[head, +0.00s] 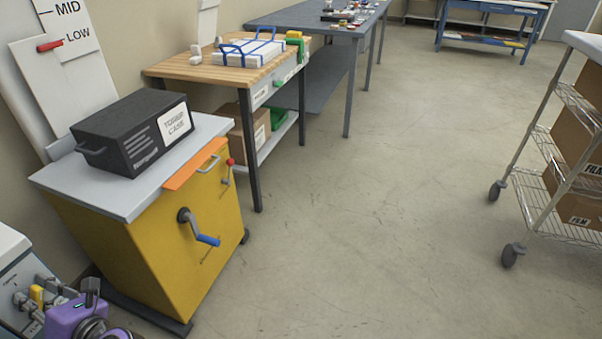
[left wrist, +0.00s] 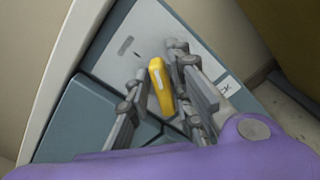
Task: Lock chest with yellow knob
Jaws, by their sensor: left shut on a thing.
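The yellow knob (head: 37,296) is on the front of a grey-white chest (head: 14,268) at the lower left of the head view. In the left wrist view the yellow knob (left wrist: 158,76) stands tilted on the chest's pale grey panel (left wrist: 130,32), which has blue-grey parts around it. My left gripper (head: 40,300) has its grey fingers on both sides of the knob and is shut on it. The fingers hide part of the knob. A partly hidden marking (left wrist: 226,87) shows at the panel's right. My right gripper is in neither view.
A yellow cabinet (head: 150,240) with a blue-handled crank (head: 205,239) stands right beside the chest. A black case (head: 120,125) lies on its top. A wooden-topped table (head: 180,68) and a wire cart (head: 545,215) stand farther off. The middle floor is clear.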

